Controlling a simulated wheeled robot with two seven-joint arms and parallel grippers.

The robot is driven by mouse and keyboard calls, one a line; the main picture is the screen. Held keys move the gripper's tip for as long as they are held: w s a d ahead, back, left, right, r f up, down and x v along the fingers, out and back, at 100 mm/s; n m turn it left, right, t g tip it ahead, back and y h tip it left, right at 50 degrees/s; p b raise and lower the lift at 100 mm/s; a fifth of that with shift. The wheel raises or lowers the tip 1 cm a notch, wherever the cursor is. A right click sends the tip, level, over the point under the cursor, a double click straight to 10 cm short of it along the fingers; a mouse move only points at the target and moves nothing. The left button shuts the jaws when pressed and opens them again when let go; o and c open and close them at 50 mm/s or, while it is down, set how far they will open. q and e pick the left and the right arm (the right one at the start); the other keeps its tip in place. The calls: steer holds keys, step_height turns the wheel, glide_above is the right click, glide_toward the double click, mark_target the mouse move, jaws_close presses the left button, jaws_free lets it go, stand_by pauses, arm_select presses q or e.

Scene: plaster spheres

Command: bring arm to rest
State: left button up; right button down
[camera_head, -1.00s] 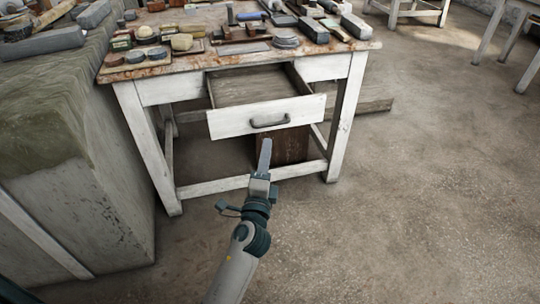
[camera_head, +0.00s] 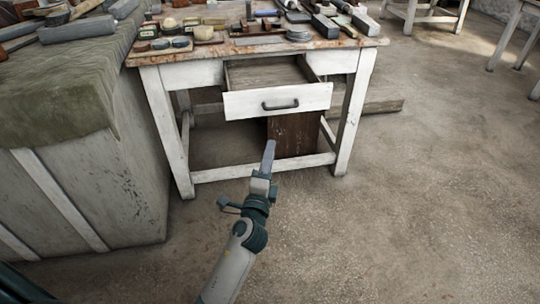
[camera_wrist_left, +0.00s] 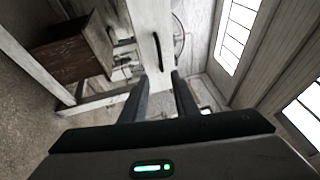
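My left gripper (camera_head: 268,160) is held out in front of the workbench, below the drawer front in the head view and clear of it. In the left wrist view its two fingers (camera_wrist_left: 162,98) stand apart with nothing between them. The white drawer (camera_head: 277,100) is pulled out, and its inside looks empty where it shows. Its dark handle (camera_head: 280,105) also shows in the left wrist view (camera_wrist_left: 157,52). My right gripper is in neither view.
The workbench top (camera_head: 215,49) is crowded with tools, tins and blocks. A brown wooden box (camera_head: 296,135) stands under the bench and also shows in the left wrist view (camera_wrist_left: 72,56). A cloth-covered block (camera_head: 60,120) stands at left. Floor (camera_head: 420,200) at right is clear.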

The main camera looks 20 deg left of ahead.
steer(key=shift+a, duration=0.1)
